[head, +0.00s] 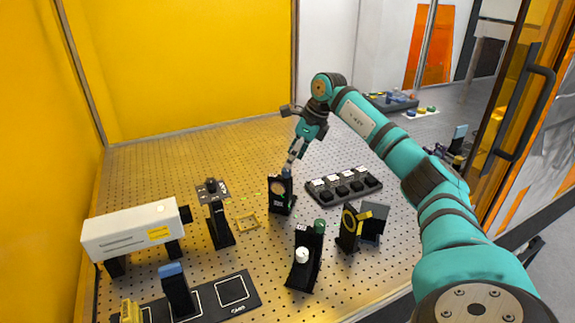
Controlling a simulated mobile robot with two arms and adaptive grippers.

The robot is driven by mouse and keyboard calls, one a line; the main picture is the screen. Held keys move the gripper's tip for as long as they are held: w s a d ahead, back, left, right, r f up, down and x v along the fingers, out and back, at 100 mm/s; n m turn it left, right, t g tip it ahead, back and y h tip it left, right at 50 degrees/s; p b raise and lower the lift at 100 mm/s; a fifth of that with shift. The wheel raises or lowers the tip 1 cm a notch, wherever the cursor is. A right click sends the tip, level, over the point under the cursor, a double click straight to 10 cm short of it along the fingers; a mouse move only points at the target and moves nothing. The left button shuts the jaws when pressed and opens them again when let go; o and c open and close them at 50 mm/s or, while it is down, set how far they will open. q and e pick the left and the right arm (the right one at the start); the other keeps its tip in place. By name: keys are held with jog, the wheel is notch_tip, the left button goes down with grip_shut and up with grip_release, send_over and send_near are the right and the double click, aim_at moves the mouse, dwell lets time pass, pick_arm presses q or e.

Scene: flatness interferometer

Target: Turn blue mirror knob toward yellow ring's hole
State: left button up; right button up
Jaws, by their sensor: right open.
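A black mirror mount (281,205) with a round face stands near the middle of the perforated board. A small blue knob (286,172) shows at its top, partly covered by my fingers. My right gripper (289,168) points down at the knob from above, open, with its fingertips at or just over it; I cannot tell whether they touch. The yellow ring (350,221) stands on a black mount to the right and nearer, its hole dark. My left gripper is not in view.
A white laser box (130,231) stands at the left. A black post (221,229) stands before it. A blue-topped black block (177,292) is at the front left. A black stand with white and green knobs (303,272) is at the front. A black tray (345,194) lies right of the mirror.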

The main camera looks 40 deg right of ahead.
aim_at(286, 174)
jog(key=p+x, duration=0.1)
jog(key=x, duration=0.4)
jog(key=shift+s+r, duration=0.1)
